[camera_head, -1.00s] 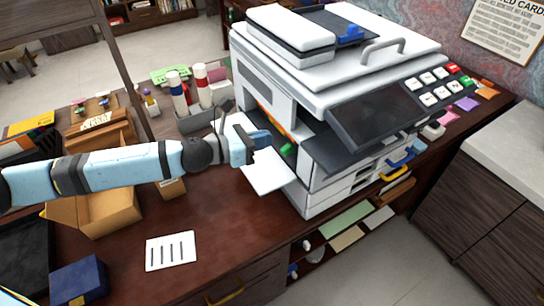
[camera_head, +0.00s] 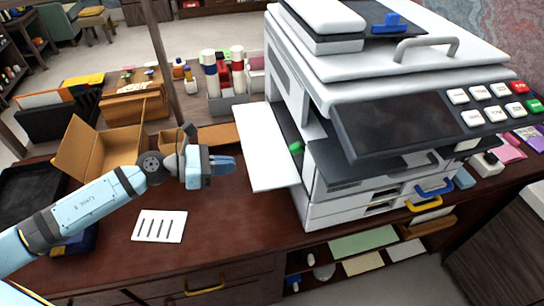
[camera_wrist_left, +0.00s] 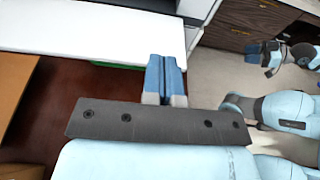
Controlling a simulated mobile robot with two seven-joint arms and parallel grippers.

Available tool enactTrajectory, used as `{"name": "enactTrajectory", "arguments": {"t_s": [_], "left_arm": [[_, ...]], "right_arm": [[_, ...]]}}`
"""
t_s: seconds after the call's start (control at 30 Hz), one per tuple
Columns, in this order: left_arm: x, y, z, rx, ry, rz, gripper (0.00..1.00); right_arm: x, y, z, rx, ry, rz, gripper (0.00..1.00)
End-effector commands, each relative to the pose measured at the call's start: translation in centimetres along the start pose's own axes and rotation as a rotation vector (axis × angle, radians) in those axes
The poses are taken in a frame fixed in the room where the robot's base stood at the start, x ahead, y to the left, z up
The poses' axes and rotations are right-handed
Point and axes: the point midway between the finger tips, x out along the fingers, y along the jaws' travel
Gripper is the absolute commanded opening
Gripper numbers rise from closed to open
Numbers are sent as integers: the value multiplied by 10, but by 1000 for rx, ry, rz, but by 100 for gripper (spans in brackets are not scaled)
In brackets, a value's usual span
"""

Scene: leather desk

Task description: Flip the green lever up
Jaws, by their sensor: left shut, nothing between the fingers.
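The green lever (camera_head: 296,148) is small and sits inside the open left side of the white printer (camera_head: 330,60). The white side panel (camera_head: 268,170) stands open to the left of it. My left gripper (camera_head: 232,165) is shut and empty, left of the panel and apart from the lever. In the left wrist view its blue fingers (camera_wrist_left: 165,80) are together beside the white panel edge (camera_wrist_left: 110,25). A green strip shows under that edge; I cannot tell what it is. My right gripper (camera_wrist_left: 258,53) shows small at the upper right there, its jaws unclear.
A card with black lines (camera_head: 159,226) lies on the dark red desk. An open cardboard box (camera_head: 98,150) stands at the left. A grey holder (camera_head: 228,103) with red and blue capped bottles is behind my gripper. The desk in front of the panel is clear.

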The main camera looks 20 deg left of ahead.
Motion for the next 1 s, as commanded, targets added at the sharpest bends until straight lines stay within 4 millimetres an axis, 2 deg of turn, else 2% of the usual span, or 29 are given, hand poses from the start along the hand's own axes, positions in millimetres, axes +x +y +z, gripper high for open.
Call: {"name": "enactTrajectory", "arguments": {"t_s": [0.17, 0.57, 0.7, 1.0], "left_arm": [[17, 0, 3, 1, -1, 1, 0], [101, 0, 4, 0, -2, 0, 0], [115, 0, 21, 2, -2, 0, 0], [127, 0, 28, 1, 1, 1, 0]], "right_arm": [[-4, -1, -5, 0, 0, -1, 47], [-16, -2, -22, 0, 0, -1, 47], [-22, -2, -31, 0, 0, 0, 47], [-25, -1, -37, -1, 3, 1, 47]]}}
